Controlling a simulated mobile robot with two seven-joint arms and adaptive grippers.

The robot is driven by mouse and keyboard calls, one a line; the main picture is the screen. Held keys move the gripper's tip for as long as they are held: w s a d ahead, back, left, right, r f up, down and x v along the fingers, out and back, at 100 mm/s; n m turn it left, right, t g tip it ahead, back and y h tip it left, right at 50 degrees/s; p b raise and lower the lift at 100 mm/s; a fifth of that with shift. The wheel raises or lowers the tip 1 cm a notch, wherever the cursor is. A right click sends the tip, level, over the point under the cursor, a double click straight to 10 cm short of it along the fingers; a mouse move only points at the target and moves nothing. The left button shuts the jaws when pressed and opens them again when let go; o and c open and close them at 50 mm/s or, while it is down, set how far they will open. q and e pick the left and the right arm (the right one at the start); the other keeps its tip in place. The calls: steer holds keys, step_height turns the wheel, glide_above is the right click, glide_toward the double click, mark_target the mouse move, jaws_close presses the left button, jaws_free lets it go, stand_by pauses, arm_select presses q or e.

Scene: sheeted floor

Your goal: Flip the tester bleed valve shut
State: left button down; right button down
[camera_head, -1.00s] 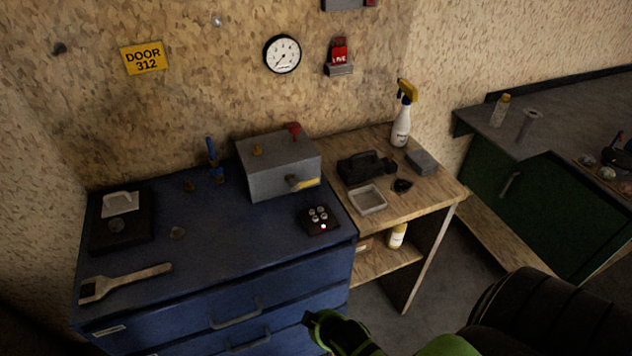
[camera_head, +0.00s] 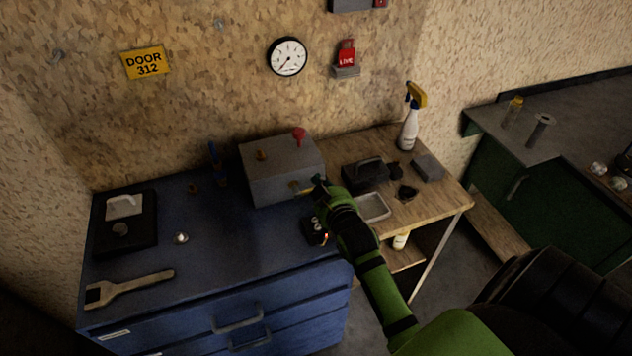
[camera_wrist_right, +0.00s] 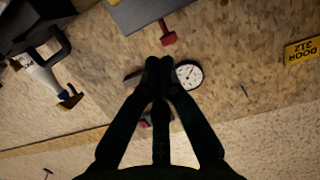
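The tester is a grey box (camera_head: 280,170) on the blue cabinet. The red handle also shows in the right wrist view (camera_wrist_right: 168,36), with the box's edge (camera_wrist_right: 145,12). A yellow label (camera_head: 302,187) is on the box's front, partly covered by my gripper, and the front fitting beside it is hidden. Which fitting is the bleed valve is not marked legibly. My right gripper (camera_head: 318,182) is at the box's front right corner; its fingertips (camera_wrist_right: 158,62) are together and look empty. My left gripper is out of view.
A black carrier (camera_head: 364,174), an open tray (camera_head: 374,207) and a spray bottle (camera_head: 409,128) stand on the wooden bench to the right. A wrench (camera_head: 130,287) lies at the cabinet's left front. The cabinet's middle is mostly clear.

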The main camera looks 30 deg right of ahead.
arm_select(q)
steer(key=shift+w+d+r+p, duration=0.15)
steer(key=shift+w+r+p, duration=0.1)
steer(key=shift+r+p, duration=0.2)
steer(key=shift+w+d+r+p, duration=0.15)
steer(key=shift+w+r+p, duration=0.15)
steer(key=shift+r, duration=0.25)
arm_select(e)
steer(key=shift+w+d+f, duration=0.2)
steer(key=shift+w+f, duration=0.35)
steer(key=shift+f, duration=0.25)
steer(key=shift+w+d+f, duration=0.25)
steer(key=shift+w+f, duration=0.35)
steer(key=shift+f, duration=0.25)
steer(key=shift+w+d+f, duration=0.2)
steer(key=shift+w+f, duration=0.35)
steer(key=shift+f, duration=0.25)
